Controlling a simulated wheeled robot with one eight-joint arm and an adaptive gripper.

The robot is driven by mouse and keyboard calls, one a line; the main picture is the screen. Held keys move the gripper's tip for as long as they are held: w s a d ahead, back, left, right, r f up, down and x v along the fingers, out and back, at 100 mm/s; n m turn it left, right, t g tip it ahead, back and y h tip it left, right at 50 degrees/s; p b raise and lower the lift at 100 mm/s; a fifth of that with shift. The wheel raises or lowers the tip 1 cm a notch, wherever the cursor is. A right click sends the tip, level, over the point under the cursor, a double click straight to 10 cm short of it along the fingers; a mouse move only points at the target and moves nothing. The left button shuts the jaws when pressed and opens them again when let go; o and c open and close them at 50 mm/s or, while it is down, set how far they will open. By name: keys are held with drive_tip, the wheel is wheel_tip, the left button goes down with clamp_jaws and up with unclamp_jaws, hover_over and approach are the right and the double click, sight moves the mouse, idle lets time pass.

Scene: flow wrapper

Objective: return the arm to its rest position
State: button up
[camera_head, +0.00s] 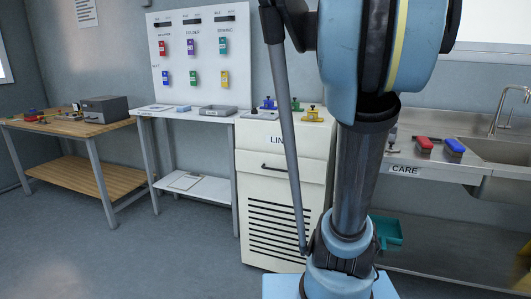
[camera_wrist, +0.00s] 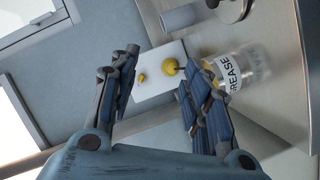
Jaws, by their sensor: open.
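My gripper (camera_wrist: 155,95) shows in the wrist view with its two dark blue fingers spread wide apart and nothing between them. Beyond the fingertips is a white board (camera_wrist: 158,92) with a round yellow thing (camera_wrist: 170,66) and a smaller yellow piece (camera_wrist: 141,77) on it. A clear jar labelled GREASE (camera_wrist: 232,82) stands close behind the right finger, which partly hides it; I cannot tell the exact gap. In the head view my blue and grey arm stands upright at centre right, and my gripper is out of frame.
A white cabinet (camera_head: 262,171) with colored handled items on top stands behind my arm. A steel sink counter (camera_head: 435,180) holds a red brush (camera_head: 424,142) and a blue brush (camera_head: 454,145). A wooden workbench (camera_head: 70,127) stands at left. The floor (camera_head: 160,260) at front left is clear.

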drive_tip(key=s+a+f+m+g+y, duration=0.3)
drive_tip(key=s+a+f+g+y, duration=0.7)
drive_tip(key=s+a+f, duration=1.5)
drive_tip(key=shift+s+f+m, duration=0.3)
drive_tip(key=shift+s+m, duration=0.1)
drive_tip(key=shift+s, duration=0.5)
drive_tip(key=shift+w+f, duration=0.2)
drive_tip(key=shift+w, duration=0.3)
